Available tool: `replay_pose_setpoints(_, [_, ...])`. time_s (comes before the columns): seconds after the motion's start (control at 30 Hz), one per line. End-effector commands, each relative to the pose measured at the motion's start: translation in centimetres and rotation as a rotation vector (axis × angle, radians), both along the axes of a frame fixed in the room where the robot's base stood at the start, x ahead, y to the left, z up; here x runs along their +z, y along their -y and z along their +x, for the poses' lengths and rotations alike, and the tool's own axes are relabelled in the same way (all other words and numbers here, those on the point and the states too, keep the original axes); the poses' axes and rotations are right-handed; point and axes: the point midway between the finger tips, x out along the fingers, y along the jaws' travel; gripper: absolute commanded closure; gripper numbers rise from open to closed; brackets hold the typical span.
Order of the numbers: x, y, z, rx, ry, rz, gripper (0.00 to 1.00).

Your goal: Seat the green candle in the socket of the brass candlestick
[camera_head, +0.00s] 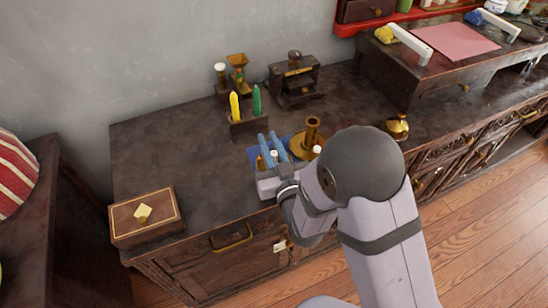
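The green candle (256,101) stands upright in a small dark wooden holder (247,124), to the right of a yellow candle (234,106). The brass candlestick (312,131) stands on the dark counter, with a wide round base and an upright socket. No candle shows in the socket. My gripper (270,139) has two blue fingers that stand apart, with nothing seen held between them. It is just left of the candlestick and in front of the wooden holder. My arm hides part of the candlestick base's near side.
A wooden box (144,216) is at the front left, a brass pot (397,127) at right. The left counter is clear.

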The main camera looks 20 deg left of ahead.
Motion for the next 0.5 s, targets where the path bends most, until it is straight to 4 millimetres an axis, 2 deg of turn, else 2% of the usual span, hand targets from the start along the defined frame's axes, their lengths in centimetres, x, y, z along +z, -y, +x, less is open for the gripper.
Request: replay_pose_setpoints(0.5, [0.44, -0.01, -0.01, 0.000, 0.002, 0.001, 1.00])
